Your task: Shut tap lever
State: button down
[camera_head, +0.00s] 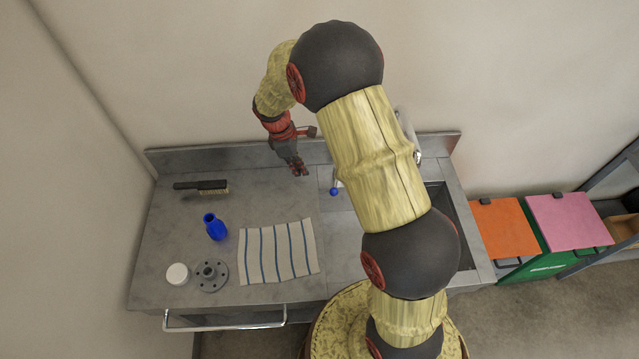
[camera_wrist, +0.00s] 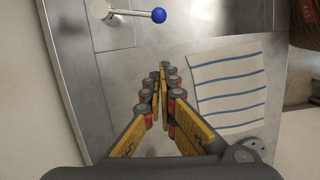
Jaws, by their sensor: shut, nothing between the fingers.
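The tap lever ends in a blue ball (camera_head: 334,191), seen in the head view just beyond my arm. In the wrist view the lever (camera_wrist: 132,13) is a short metal rod running sideways from a round metal base to the blue ball (camera_wrist: 159,15). My gripper (camera_head: 300,170) is shut and empty, above the counter to the left of the lever and apart from it. In the wrist view my gripper's fingertips (camera_wrist: 160,68) point toward the counter below the ball. My arm hides much of the tap and sink in the head view.
A striped cloth (camera_head: 278,251) lies on the metal counter (camera_head: 165,225). A brush (camera_head: 201,185), blue bottle (camera_head: 215,227), white lid (camera_head: 177,274) and grey flange (camera_head: 211,275) are at left. A backsplash (camera_head: 215,158) runs behind. Orange (camera_head: 503,228) and pink (camera_head: 569,221) lids are at right.

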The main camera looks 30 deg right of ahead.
aim_at(331, 193)
jog(key=s+d+f, duration=0.2)
jog(key=d+f, duration=0.3)
jog(key=f, duration=0.5)
jog(key=shift+s+d+f, duration=0.3)
jog(key=shift+d+f, duration=0.05)
jog(key=shift+p, duration=0.3)
jog(key=s+d+n, duration=0.1)
jog(key=s+d+n+p, duration=0.1)
jog(key=s+n, duration=0.1)
jog(key=shift+d+r+t, duration=0.15)
jog(key=shift+d+t, duration=0.05)
jog(key=shift+t, duration=0.2)
jog(key=shift+n, duration=0.3)
